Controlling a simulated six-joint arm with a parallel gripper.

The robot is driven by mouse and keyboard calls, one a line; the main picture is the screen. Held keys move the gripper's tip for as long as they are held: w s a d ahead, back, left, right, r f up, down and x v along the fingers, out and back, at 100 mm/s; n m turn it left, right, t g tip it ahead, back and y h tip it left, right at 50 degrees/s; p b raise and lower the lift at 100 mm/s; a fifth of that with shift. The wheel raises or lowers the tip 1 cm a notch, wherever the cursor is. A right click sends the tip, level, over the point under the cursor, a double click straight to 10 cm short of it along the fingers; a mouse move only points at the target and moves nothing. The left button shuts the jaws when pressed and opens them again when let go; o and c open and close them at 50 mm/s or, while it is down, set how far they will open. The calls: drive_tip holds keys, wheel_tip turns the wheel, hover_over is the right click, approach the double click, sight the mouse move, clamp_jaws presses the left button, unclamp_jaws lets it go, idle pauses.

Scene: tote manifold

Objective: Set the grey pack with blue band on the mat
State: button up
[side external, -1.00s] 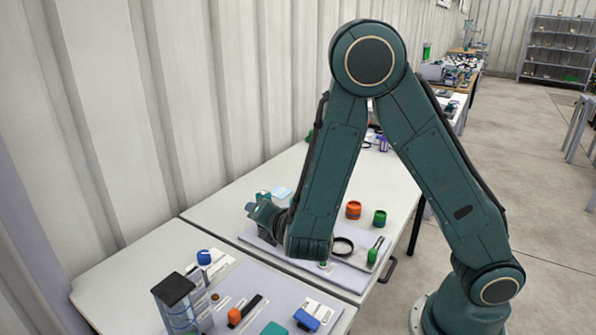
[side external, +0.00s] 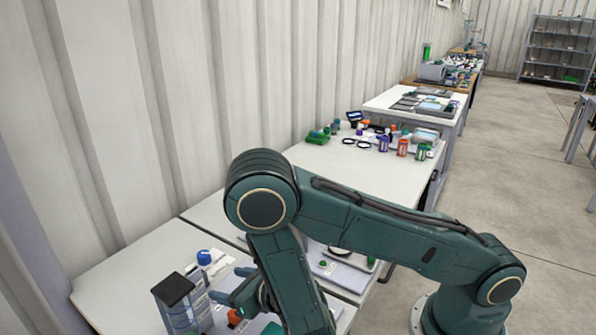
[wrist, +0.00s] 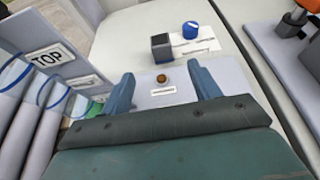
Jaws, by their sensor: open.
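My gripper (side external: 223,284) is over the near table in the side view, its fingers pointing left. In the wrist view my gripper (wrist: 161,74) has its two blue-grey fingers wide apart, with nothing held between them. A small brown round piece (wrist: 162,78) shows beyond the gap, on a pale lilac sheet (wrist: 180,98) that may be the mat. Several pale grey forms with blue bands (wrist: 18,75) stand at the left edge of the wrist view, cut off by the frame. I cannot tell whether one is the grey pack.
A dark-topped block (wrist: 161,46) and a blue round container (wrist: 191,30) stand beyond the fingers. A grey panel labelled TOP (wrist: 50,57) is at left. In the side view a tall dark-topped holder (side external: 173,290) stands close left of my gripper. The table's left part is bare.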

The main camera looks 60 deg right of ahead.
sight(200, 276)
drive_tip(key=shift+w, duration=0.1)
drive_tip(key=shift+x, duration=4.2)
drive_tip(key=shift+w+f, duration=0.1)
drive_tip(key=shift+x, duration=2.5)
clamp_jaws()
wheel_tip(200, 276, up, 20)
